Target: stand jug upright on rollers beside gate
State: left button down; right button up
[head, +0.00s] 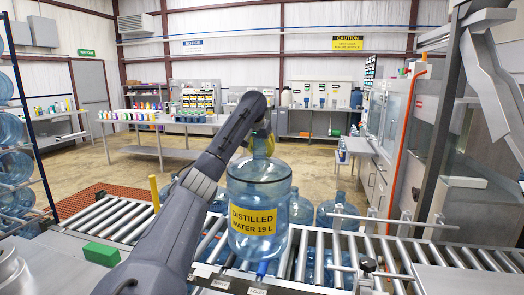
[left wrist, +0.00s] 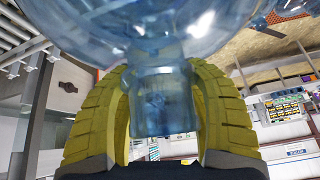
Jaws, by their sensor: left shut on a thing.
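The jug (head: 258,212) is clear blue plastic with a yellow "DISTILLED WATER 19 L" label. It is upright in the middle of the head view, its base at or just above the rollers (head: 209,240); I cannot tell if it touches. My left gripper (head: 262,143) is shut on the jug's neck from above. In the left wrist view its yellow ribbed fingers (left wrist: 160,112) stand on both sides of the neck (left wrist: 162,95), with the jug's body beyond. My right gripper is not in view. I cannot make out with certainty which part is the gate.
Several other blue jugs (head: 300,207) stand behind the conveyor. A metal rail (head: 392,219) runs over the rollers on the right. A green block (head: 101,254) sits at the left. A rack of jugs (head: 15,168) stands far left. Rollers at the right (head: 440,255) are bare.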

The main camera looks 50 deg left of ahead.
pick_arm(q)
jog(key=shift+f, duration=0.3)
dwell(0.5)
jog(key=c, duration=0.8)
grip_release()
jog(key=o, duration=0.4)
jog(key=shift+f, duration=0.1)
jog(key=shift+c, duration=0.2)
